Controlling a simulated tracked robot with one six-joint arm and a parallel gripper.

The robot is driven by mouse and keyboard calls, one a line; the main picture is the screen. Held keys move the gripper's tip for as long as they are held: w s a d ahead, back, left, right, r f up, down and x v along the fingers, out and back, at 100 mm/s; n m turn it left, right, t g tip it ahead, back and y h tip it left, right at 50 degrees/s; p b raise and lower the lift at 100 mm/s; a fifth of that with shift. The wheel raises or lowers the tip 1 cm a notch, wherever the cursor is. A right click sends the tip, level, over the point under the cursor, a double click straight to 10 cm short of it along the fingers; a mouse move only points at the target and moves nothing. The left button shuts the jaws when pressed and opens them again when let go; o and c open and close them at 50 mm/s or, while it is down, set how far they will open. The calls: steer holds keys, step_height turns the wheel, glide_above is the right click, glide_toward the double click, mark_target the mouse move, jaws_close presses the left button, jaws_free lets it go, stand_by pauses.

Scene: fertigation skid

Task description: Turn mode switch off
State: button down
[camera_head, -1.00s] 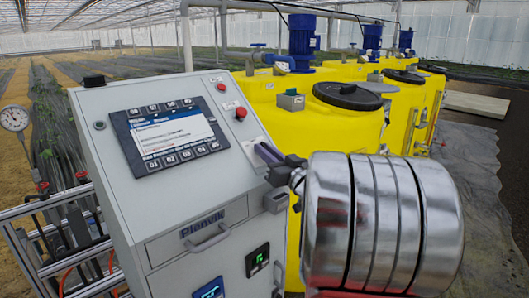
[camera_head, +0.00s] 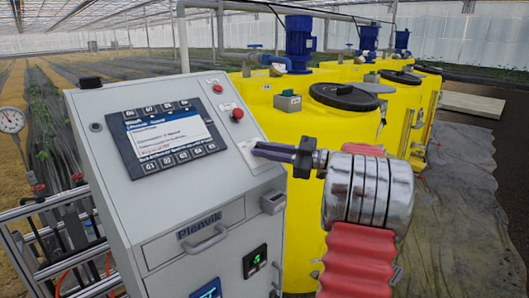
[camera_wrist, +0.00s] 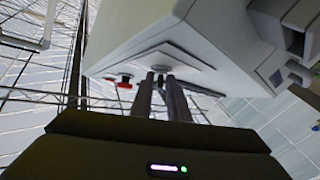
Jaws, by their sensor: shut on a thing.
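The grey control cabinet (camera_head: 180,215) has a sloped panel. The mode switch (camera_wrist: 160,79) shows only as a small dark part on a pale plate, between my fingertips in the wrist view. My gripper (camera_head: 256,150) reaches in from the right to the panel's right edge, below the red buttons. Its two dark fingers are close together, and in the wrist view my gripper (camera_wrist: 160,77) is shut on the switch. The fingers hide most of the switch, so I cannot read its position.
A screen with keys (camera_head: 168,137) fills the panel's left. A red button (camera_head: 237,114) sits just above my fingers; another red button (camera_head: 218,88) is higher. A grey box (camera_head: 273,202) juts from the cabinet's right side. Yellow tanks (camera_head: 300,122) stand behind.

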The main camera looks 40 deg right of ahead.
steer(key=shift+n+g+y, duration=0.7)
steer(key=shift+n+g, duration=0.2)
steer(key=shift+n, duration=0.2)
steer(key=shift+r+n, duration=0.1)
steer(key=shift+n, duration=0.2)
steer(key=c, duration=1.9)
jaws_free()
steer(key=shift+d, duration=0.1)
steer(key=v, duration=1.3)
steer(key=shift+s+d, duration=0.15)
steer(key=shift+d, duration=0.1)
